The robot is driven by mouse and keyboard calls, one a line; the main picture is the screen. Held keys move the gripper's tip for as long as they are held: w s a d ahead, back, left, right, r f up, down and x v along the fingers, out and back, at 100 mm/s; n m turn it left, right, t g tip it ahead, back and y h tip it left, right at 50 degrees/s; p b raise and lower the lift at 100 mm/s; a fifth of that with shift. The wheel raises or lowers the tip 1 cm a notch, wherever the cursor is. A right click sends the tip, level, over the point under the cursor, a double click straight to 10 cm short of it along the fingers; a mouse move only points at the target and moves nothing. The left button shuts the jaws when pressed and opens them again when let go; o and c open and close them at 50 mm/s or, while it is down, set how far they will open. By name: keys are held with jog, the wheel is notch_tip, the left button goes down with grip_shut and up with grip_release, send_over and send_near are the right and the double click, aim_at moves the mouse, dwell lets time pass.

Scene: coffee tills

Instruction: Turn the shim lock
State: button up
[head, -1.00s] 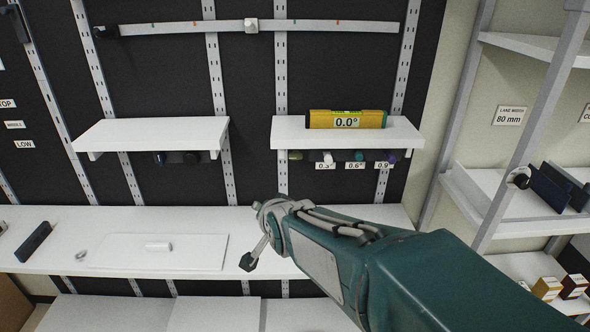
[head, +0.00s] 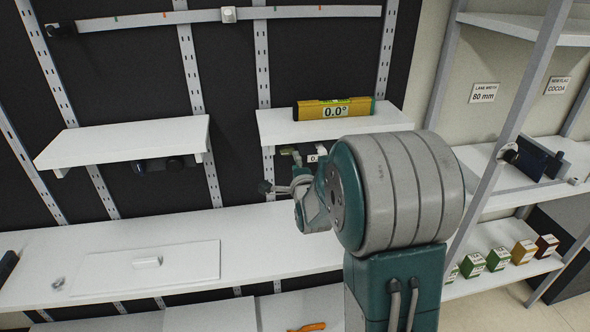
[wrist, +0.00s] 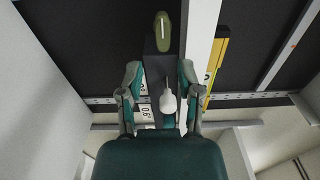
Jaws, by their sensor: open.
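An olive knob with a white line (wrist: 162,32), seemingly the shim lock, sits on a dark strip under the right shelf (head: 330,124). It lies just beyond my fingertips in the wrist view, and its line runs nearly along the strip. A white handle (wrist: 168,102) on the same strip shows between my fingers. My gripper (wrist: 160,72) is open, with a finger on each side of the strip; I cannot tell whether either touches. In the head view my gripper (head: 280,188) is below the shelf's left part, and my arm hides the other handles.
The long counter (head: 240,228) below holds a white panel (head: 190,268). A metal rack post (head: 500,140) stands right of my arm.

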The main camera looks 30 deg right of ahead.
aim_at(289, 154)
jog(key=w, duration=0.2)
jog(key=w+a, duration=0.1)
jog(key=w, duration=0.1)
jog(key=shift+w+r, duration=0.15)
jog(key=shift+w, duration=0.1)
jog(key=shift+w+d, duration=0.1)
jog(key=shift+w, duration=0.1)
jog(key=shift+d, duration=0.5)
grip_shut()
